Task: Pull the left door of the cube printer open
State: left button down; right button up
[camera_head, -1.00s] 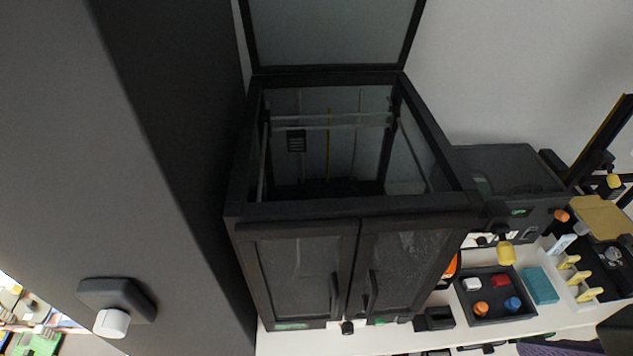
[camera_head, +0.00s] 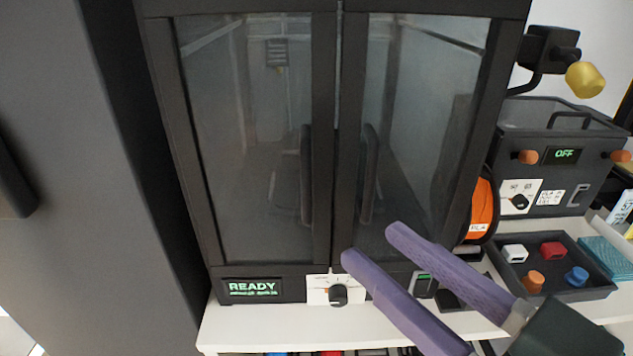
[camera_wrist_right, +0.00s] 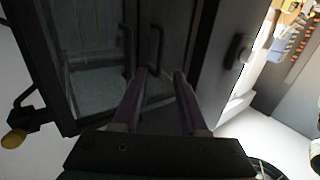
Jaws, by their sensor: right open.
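The cube printer (camera_head: 335,140) is a black cabinet with two glass front doors, both shut. The left door (camera_head: 245,150) has a dark vertical handle (camera_head: 306,178) near the centre seam; the right door (camera_head: 415,130) has its own handle (camera_head: 370,178) beside it. My right gripper (camera_head: 368,242) has purple fingers, open and empty, in front of the right door's lower part, below the handles. In the right wrist view, its fingers (camera_wrist_right: 158,80) point toward the doors, with both handles beyond the tips. I see no contact. My left gripper is not in view.
A READY display (camera_head: 252,287) and a knob (camera_head: 338,295) sit below the doors. A tall grey cabinet (camera_head: 70,170) stands close on the left. At right are an orange spool (camera_head: 483,210), a box marked OFF (camera_head: 560,160) and a tray of coloured pieces (camera_head: 570,292).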

aim_at(310, 190)
jog(key=x, duration=1)
jog(key=shift+r+p, duration=0.1)
jog(key=shift+p, duration=0.2)
jog(key=shift+s, duration=0.1)
grip_shut()
dwell(0.8)
